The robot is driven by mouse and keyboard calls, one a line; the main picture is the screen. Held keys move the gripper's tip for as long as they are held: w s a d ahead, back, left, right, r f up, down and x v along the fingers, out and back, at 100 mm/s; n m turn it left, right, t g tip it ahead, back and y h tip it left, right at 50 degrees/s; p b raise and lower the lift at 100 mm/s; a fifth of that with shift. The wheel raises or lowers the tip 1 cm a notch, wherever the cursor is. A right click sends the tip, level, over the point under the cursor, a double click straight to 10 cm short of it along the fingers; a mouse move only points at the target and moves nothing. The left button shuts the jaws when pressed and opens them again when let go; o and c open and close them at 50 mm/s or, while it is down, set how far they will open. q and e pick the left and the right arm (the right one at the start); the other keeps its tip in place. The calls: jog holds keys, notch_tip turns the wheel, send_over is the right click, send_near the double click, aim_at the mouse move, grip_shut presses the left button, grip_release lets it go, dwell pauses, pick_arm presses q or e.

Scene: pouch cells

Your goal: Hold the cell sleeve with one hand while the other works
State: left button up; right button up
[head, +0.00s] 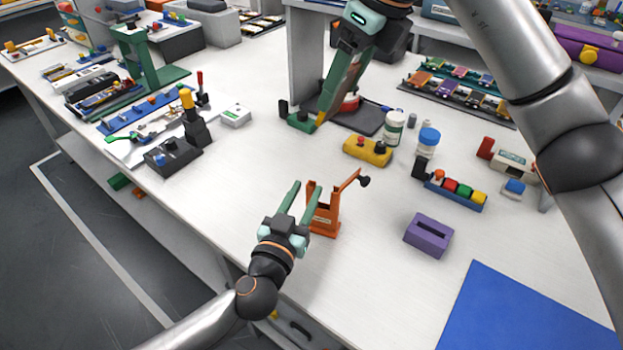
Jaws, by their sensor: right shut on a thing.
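The purple block (429,235) with a dark slot in its top stands on the white table at right of centre; it looks like the cell sleeve, but I cannot be sure. Neither gripper touches it. My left gripper (300,200) is open and empty, its two green fingers apart, just left of an orange stand (322,219) with a lever. My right gripper (323,112) reaches down at the back centre. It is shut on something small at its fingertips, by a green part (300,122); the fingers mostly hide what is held.
A yellow box (367,151) with knobs, a white bottle (394,128) and a blue-capped bottle (427,142) stand behind the purple block. A blue mat (530,315) lies at front right. A black fixture (175,155) stands left.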

aim_at(310, 185)
pick_arm(q)
jog(key=shift+x, duration=2.55)
jog(key=shift+c, duration=0.3)
grip_shut()
jog(key=shift+o, duration=1.5)
grip_release()
jog(key=v, duration=1.2)
jog(key=shift+s, duration=0.1)
